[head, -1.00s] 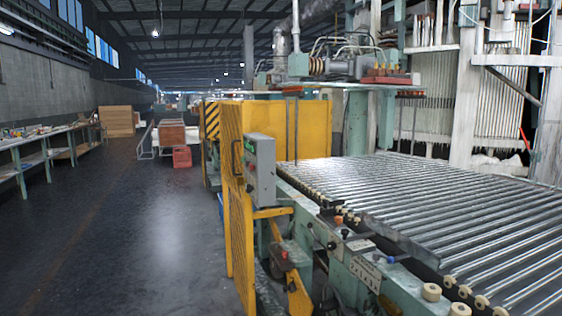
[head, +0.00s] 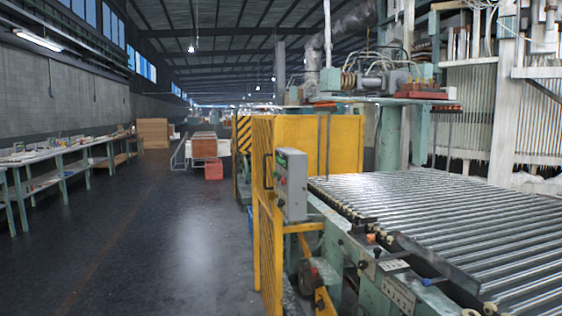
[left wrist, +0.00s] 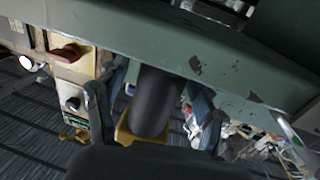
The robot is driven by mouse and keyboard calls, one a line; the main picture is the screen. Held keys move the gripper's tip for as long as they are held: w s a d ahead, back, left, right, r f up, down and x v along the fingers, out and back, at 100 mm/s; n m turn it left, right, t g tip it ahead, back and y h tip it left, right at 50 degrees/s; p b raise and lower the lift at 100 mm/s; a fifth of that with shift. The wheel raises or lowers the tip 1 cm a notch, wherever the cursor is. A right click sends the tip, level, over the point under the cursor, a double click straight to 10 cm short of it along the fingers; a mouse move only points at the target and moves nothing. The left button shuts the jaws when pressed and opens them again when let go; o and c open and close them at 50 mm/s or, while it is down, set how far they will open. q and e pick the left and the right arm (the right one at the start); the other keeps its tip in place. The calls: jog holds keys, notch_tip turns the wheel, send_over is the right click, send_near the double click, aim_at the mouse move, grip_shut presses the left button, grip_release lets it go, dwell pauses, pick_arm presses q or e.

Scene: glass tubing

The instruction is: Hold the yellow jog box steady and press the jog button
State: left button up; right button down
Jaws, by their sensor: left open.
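My left gripper (left wrist: 155,115) shows in the left wrist view, with one dark finger on each side and the jaws apart. A thick black cylinder (left wrist: 155,100) shows between the fingers; I cannot tell whether they touch it. A small yellow part (left wrist: 124,130) shows at its lower end, mostly hidden. I cannot tell whether it is the jog box. Neither gripper shows in the head view. There, a grey control box (head: 292,185) with buttons is mounted on the yellow guard. No separate yellow jog box can be made out for certain. My right gripper is not in view.
A roller conveyor (head: 430,210) fills the right of the head view beside the yellow guard (head: 335,145). Workbenches (head: 62,160) line the left wall. The dark floor between is clear. A green beam (left wrist: 200,60) crosses the left wrist view.

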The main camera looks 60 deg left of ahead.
pick_arm(q)
jog(key=v, duration=1.2)
